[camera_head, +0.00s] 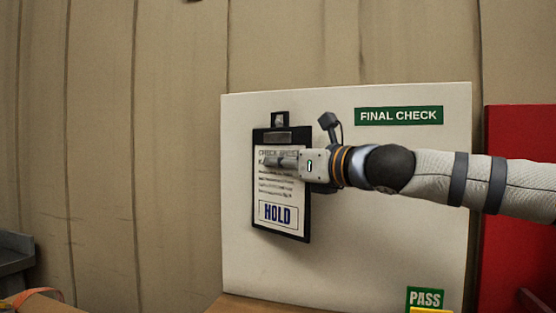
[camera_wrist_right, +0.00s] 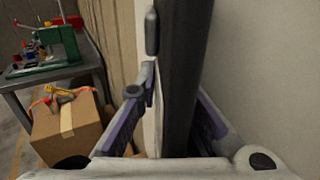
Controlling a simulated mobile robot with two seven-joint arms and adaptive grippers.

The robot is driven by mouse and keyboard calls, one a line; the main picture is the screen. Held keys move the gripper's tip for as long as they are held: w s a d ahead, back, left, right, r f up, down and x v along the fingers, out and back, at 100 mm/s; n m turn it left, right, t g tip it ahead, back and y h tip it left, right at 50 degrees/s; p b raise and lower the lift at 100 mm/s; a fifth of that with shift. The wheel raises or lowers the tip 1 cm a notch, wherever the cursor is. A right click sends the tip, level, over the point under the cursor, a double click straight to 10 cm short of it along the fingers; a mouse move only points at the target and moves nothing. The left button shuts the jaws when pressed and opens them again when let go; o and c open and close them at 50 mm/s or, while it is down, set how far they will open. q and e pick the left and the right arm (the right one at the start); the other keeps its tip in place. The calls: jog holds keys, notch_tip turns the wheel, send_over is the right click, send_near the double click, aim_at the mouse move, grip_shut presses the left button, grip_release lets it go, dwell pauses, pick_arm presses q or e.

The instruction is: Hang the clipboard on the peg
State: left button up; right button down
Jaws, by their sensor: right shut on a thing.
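The clipboard (camera_head: 284,224) is dark, with a white check sheet marked HOLD. It hangs upright, slightly tilted, in front of the white FINAL CHECK panel (camera_head: 390,220). My right gripper (camera_head: 282,162) reaches in from the right and is shut on the clipboard across its upper sheet. In the right wrist view the dark board (camera_wrist_right: 186,70) stands edge-on between my right fingers (camera_wrist_right: 168,118). The clipboard's top tab has a pale spot (camera_head: 279,120); I cannot tell whether this is an open hole or the peg's end. No peg shows clearly elsewhere. My left gripper is not in view.
A green PASS label (camera_head: 426,299) is low on the panel. A red panel (camera_head: 515,240) stands at the right. The right wrist view shows a cardboard box (camera_wrist_right: 66,132) and a grey table (camera_wrist_right: 60,72) with a green machine at the left.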

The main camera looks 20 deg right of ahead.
jog(key=shift+w+d+f+h, duration=0.3)
jog(key=shift+w+d+f, duration=0.1)
jog(key=shift+d+f, duration=0.2)
jog(key=c, duration=1.6)
grip_release()
jog(key=shift+w+f, duration=0.15)
jog(key=shift+c, duration=0.2)
jog(key=shift+a, duration=0.1)
jog(key=v, duration=0.8)
jog(key=shift+r, duration=0.2)
